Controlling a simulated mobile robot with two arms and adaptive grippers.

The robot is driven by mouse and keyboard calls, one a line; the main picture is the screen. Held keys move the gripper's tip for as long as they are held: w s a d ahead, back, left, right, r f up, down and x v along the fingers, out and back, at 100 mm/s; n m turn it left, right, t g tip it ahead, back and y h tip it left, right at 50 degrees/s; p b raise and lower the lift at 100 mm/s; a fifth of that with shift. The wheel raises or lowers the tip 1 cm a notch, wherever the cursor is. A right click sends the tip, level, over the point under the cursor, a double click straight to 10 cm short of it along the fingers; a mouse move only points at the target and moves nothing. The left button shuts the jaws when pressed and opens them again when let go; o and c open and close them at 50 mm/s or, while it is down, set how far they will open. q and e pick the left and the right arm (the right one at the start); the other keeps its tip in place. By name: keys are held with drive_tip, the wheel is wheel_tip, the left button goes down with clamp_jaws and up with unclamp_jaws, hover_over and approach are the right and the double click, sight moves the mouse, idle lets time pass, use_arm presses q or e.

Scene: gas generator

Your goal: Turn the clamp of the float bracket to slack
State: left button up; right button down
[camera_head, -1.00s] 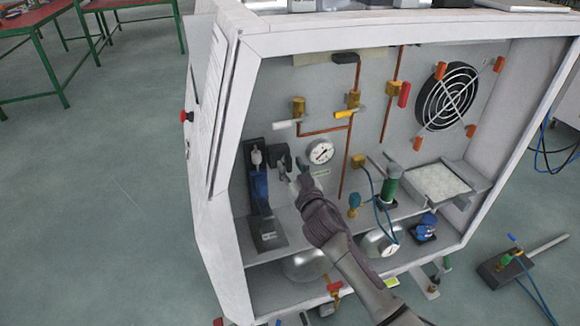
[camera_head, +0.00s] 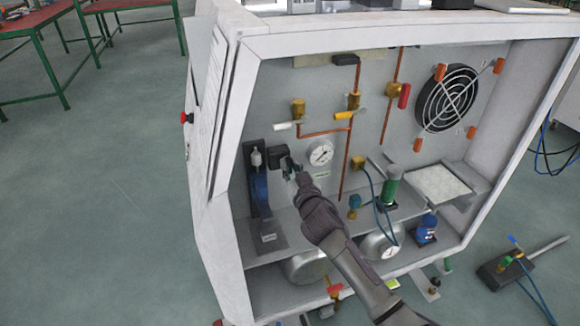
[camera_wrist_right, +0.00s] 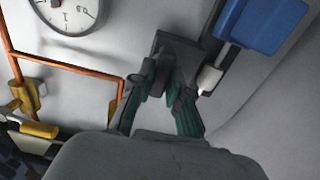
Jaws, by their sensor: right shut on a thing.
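The float bracket, a dark block (camera_head: 279,154), sits on the cabinet's back wall, left of the round gauge. Its dark body also shows in the right wrist view (camera_wrist_right: 178,50), near the top centre. My right gripper (camera_head: 290,166) reaches in from the lower right and meets the bracket's lower right side. In the right wrist view its teal fingers (camera_wrist_right: 164,92) are shut on a small dark part at the bracket, which looks like the clamp. The fingers hide most of that part, so I cannot tell its angle. My left gripper is not in view.
A blue device on a dark stand (camera_head: 260,188) stands close left of the bracket. The gauge (camera_head: 320,153) is close on its right. A white-handled valve (camera_head: 285,126) and copper pipes are above. The cabinet's left wall (camera_head: 221,180) borders the space.

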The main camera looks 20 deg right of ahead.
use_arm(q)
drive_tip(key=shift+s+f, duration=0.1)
use_arm(e)
drive_tip(key=shift+n, duration=0.3)
drive_tip(key=shift+n+p, duration=0.3)
drive_tip(key=shift+n, duration=1.1)
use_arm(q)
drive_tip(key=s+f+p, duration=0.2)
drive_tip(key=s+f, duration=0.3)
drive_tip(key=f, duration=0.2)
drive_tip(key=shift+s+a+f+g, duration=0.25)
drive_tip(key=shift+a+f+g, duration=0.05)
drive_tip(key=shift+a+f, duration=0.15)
use_arm(e)
drive_tip(key=shift+a+f+n, duration=0.1)
drive_tip(key=shift+n, duration=2.3)
drive_tip(key=shift+a+f+n, duration=0.1)
drive_tip(key=shift+f+n, duration=0.05)
drive_tip(key=shift+n, duration=2.25)
drive_tip(key=shift+a+f+n, duration=0.1)
drive_tip(key=shift+n, duration=2.3)
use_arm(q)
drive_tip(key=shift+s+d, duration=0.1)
